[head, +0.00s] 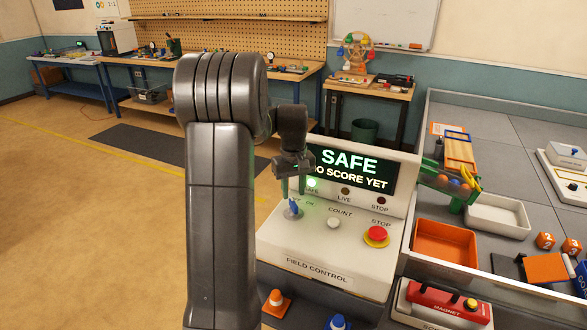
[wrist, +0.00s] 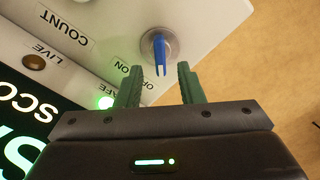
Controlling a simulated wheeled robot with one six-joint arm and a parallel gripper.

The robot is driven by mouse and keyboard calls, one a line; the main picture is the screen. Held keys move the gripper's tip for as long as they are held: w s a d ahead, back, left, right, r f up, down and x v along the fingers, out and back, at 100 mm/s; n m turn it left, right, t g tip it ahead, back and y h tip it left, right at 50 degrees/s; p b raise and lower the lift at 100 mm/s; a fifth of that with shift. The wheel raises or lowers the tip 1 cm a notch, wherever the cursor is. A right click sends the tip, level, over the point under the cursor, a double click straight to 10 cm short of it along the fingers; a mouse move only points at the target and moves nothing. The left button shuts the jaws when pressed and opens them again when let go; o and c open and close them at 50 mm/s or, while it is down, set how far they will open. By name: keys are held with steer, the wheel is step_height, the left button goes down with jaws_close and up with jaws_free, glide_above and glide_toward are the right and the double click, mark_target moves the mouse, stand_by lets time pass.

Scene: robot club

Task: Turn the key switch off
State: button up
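The key switch, a blue key (wrist: 160,52) in a round metal collar, sits on the left of the white field control panel (head: 308,264). In the head view the key (head: 294,207) is just below my fingertips. My gripper (head: 294,190) has its two green fingers apart with nothing between them. In the wrist view my gripper (wrist: 159,74) is open, with the key ahead of the gap and not between the fingers. The ON label shows near the left finger; the OFF label is partly hidden. The display (head: 348,170) reads SAFE, and the green SAFE lamp (wrist: 105,102) glows.
On the panel, a white COUNT button (head: 334,222) and a red STOP button (head: 376,235) are right of the key. An orange bin (head: 446,244) stands right of the panel. Small cones (head: 277,303) are in front. Open floor lies left.

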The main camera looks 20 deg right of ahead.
mark_target(293, 202)
step_height(293, 202, up, 10)
steer(key=shift+b, duration=0.3)
steer(key=shift+f, duration=0.15)
step_height(293, 202, down, 14)
steer(key=shift+r+p, duration=0.15)
steer(key=shift+p, duration=0.5)
steer(key=shift+r, duration=0.15)
